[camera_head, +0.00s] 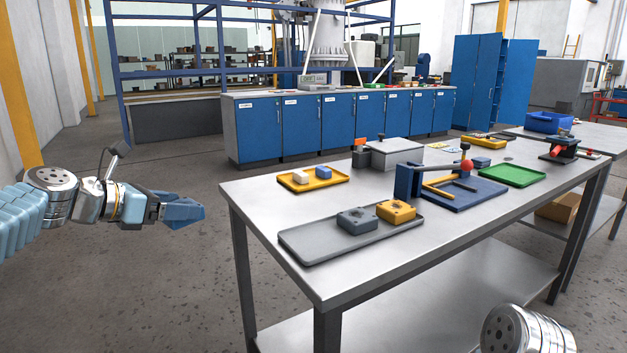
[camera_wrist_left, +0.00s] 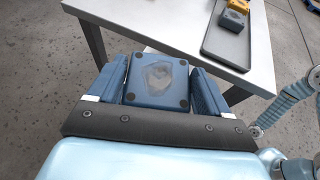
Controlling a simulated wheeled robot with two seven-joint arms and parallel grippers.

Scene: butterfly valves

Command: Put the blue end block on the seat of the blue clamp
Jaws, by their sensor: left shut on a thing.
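My left gripper (camera_head: 184,211) is in the air left of the near table, clear of its edge. In the left wrist view it is shut on a blue end block (camera_wrist_left: 157,80), a squarish block with dark corner holes and a hollow in its face. The blue clamp (camera_head: 404,182) stands on the near table, with a blue upright, yellow bars, a red knob and a blue base plate (camera_head: 465,194). Its seat is hard to make out at this size. My right gripper is out of view; only part of my right arm shows at the lower right.
A grey tray (camera_head: 300,243) holds a grey block (camera_head: 357,220) and a yellow block (camera_head: 396,211). A yellow tray (camera_head: 290,184) with small blocks, a grey box (camera_head: 394,153) and a green tray (camera_head: 514,175) stand further back. The table's near left corner lies between my left gripper and the clamp.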

